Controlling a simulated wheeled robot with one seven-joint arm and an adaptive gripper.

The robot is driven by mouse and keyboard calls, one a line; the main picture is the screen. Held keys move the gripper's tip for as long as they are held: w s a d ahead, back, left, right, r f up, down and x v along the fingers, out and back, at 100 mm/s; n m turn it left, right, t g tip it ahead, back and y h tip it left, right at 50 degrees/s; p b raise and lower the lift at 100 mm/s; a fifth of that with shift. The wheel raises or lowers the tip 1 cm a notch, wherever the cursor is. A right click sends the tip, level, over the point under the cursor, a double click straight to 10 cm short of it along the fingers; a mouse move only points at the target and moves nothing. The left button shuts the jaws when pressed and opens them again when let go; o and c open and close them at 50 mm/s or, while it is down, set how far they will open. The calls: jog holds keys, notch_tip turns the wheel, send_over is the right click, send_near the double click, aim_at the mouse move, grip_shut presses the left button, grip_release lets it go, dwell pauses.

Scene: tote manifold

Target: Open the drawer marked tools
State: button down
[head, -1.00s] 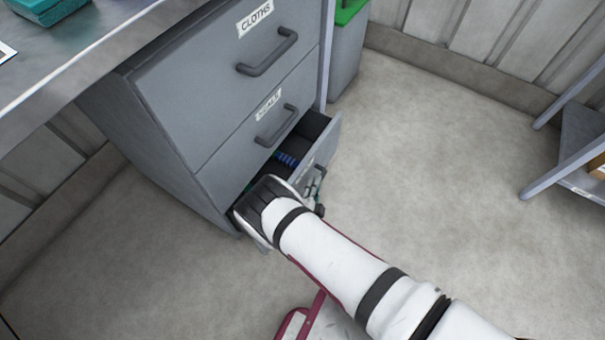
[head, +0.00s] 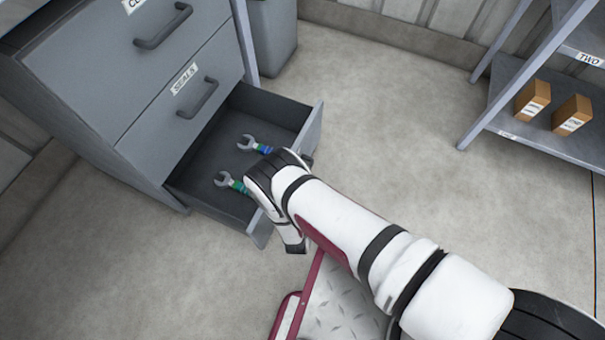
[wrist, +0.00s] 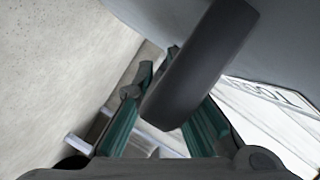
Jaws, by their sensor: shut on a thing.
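The bottom drawer (head: 313,128) of the grey cabinet stands well out in the head view. Its front faces away from that camera. Two wrenches lie inside it, one with a blue-banded grip (head: 250,143) and one with a green grip (head: 228,181). In the wrist view, the dark bar handle (wrist: 208,58) passes between the teal fingers of my gripper (wrist: 168,112), which is shut on it. A white label (wrist: 282,108) beside the handle is partly cut off and hard to read.
Above are a closed drawer marked SEALS (head: 185,78) and another closed drawer (head: 110,45) with a cut-off label. A grey bin (head: 272,40) stands behind the cabinet. A shelf rack (head: 500,125) with two brown boxes is at right. The floor between is clear.

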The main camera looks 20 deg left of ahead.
jog(key=shift+d, duration=0.25)
jog(key=c, duration=1.9)
grip_release()
jog(key=shift+s, duration=0.1)
jog(key=v, duration=0.7)
jog(key=shift+s, duration=0.2)
